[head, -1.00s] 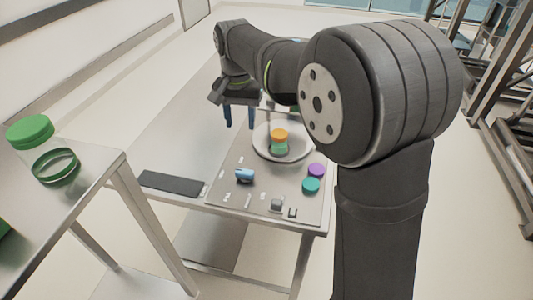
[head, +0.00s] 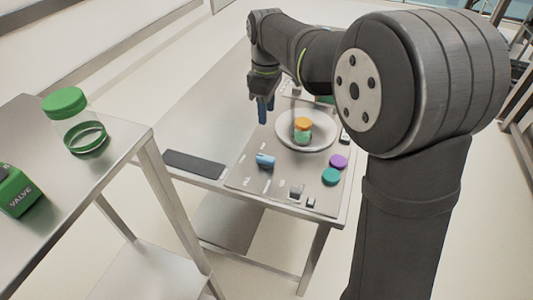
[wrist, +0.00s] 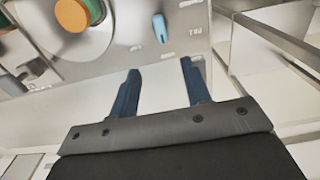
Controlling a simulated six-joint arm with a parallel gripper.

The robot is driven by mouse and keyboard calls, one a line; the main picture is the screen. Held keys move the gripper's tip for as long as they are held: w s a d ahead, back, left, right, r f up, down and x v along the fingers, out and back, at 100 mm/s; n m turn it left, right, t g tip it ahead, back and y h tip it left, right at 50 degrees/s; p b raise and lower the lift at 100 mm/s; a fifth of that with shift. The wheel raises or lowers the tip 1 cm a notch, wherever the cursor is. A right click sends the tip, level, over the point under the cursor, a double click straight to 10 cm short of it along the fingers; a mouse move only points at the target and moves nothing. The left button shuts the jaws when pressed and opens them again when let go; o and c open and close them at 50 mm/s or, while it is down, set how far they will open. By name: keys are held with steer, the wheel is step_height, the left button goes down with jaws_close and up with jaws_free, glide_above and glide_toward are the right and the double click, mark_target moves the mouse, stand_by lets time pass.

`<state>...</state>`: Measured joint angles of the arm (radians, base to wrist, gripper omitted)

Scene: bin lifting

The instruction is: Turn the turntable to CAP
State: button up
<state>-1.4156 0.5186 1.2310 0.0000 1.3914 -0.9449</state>
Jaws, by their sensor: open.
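The turntable is a pale round disc (head: 284,138) on a grey panel, bearing a small jar (head: 303,137) with an orange cap (head: 302,124) and a green lower part. In the wrist view the disc (wrist: 98,38) and the orange cap (wrist: 72,15) show at upper left. A light-blue handle (head: 265,160) sits on the panel in front of the disc, with small labels too blurred to read. It also shows in the wrist view (wrist: 160,28), just beyond my fingertips. My gripper (head: 265,108) has dark-blue fingers; in the wrist view it is open and empty (wrist: 160,68).
Purple (head: 338,161) and teal (head: 331,176) round pieces lie right of the disc. A black pad (head: 195,164) lies on the table at left. A nearer table holds a green-lidded clear jar (head: 75,122) and a green box marked VALVE (head: 16,192).

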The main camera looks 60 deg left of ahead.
mark_target(266, 157)
step_height(266, 157, down, 17)
steer(key=shift+f, duration=0.1)
stand_by(0.3)
steer(key=shift+c, duration=0.2)
jaws_close()
